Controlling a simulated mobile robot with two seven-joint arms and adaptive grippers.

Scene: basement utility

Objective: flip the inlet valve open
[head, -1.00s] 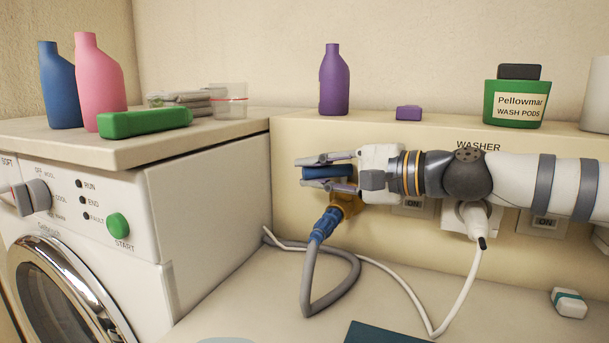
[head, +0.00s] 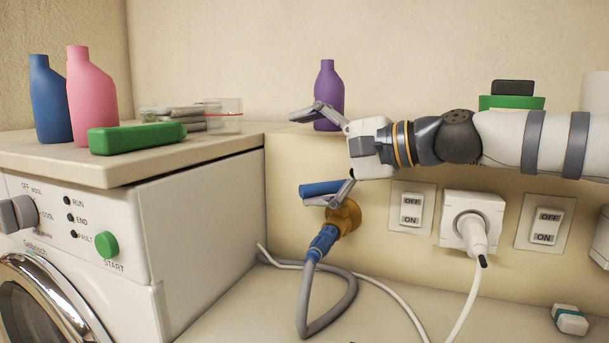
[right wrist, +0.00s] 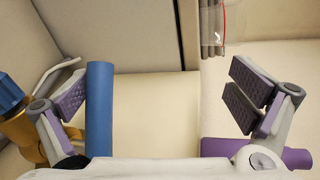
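The inlet valve (head: 345,214) is a brass fitting on the beige wall panel, with a blue hose connector (head: 322,243) below it. Its blue lever (head: 320,188) points left, roughly level. In the right wrist view the lever (right wrist: 99,108) stands between the fingers, close beside the left one; contact is unclear. My right gripper (head: 308,155) is wide open, its upper finger well above the lever and its lower finger at the lever. The right wrist view also shows the gripper (right wrist: 165,90) open, with the brass body (right wrist: 20,130) partly hidden. My left gripper is out of view.
A purple bottle (head: 329,90) stands on the ledge behind the upper finger. The washer (head: 210,225) is at left. A grey hose (head: 304,300) hangs from the valve. A white plug (head: 473,235) and OFF/ON switches (head: 411,207) are right of it.

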